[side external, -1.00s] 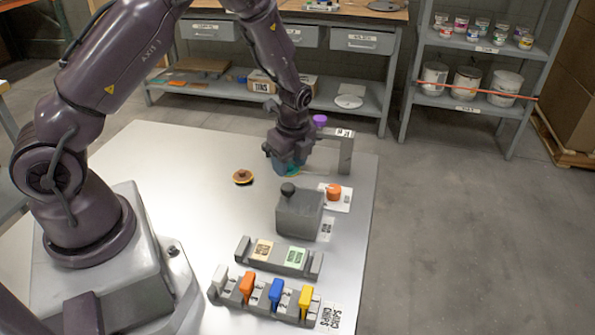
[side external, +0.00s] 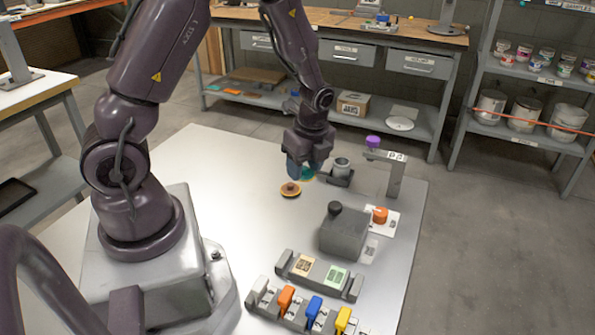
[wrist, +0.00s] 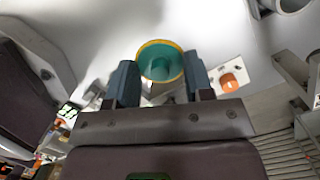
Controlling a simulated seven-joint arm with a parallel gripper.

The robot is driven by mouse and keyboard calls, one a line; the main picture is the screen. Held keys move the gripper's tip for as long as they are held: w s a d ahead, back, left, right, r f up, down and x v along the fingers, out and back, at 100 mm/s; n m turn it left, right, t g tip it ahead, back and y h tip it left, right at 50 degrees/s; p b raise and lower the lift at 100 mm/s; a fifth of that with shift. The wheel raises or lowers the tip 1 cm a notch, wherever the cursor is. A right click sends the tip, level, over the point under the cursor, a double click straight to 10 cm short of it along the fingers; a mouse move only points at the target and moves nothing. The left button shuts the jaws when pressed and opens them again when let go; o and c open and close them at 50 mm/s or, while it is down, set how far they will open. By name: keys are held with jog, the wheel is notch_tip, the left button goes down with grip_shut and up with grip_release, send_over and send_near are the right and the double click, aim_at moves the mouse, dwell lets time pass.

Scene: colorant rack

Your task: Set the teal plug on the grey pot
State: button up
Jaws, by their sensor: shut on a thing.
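My gripper (side external: 306,172) is shut on the teal plug (wrist: 160,66), which sits between the two fingers in the wrist view as a round teal piece with a yellow rim. In the side view only a small teal bit (side external: 308,173) shows by the fingers. The grey pot (side external: 341,167) is a short round vessel on a dark base, just right of my gripper. The plug is beside the pot and apart from it in the side view.
A post with a purple knob (side external: 373,141), a grey block with a black knob (side external: 343,230) and an orange piece (side external: 380,215) stand to the right. Racks (side external: 318,276) fill the front.

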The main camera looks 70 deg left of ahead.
jog(key=shift+m, duration=0.6)
jog(key=shift+w+a+f, duration=0.65)
jog(key=shift+w+a, duration=0.6)
jog(key=shift+w, duration=0.95)
jog(key=shift+w+a+f, duration=0.6)
jog(key=shift+w+a, duration=0.7)
jog(key=shift+w, duration=0.95)
jog(key=shift+w+a+f, duration=0.65)
jog(key=shift+w+a, duration=0.6)
jog(key=shift+w, duration=0.95)
jog(key=shift+f, duration=0.5)
jog(key=o, duration=1.4)
jog(key=shift+r, duration=2.55)
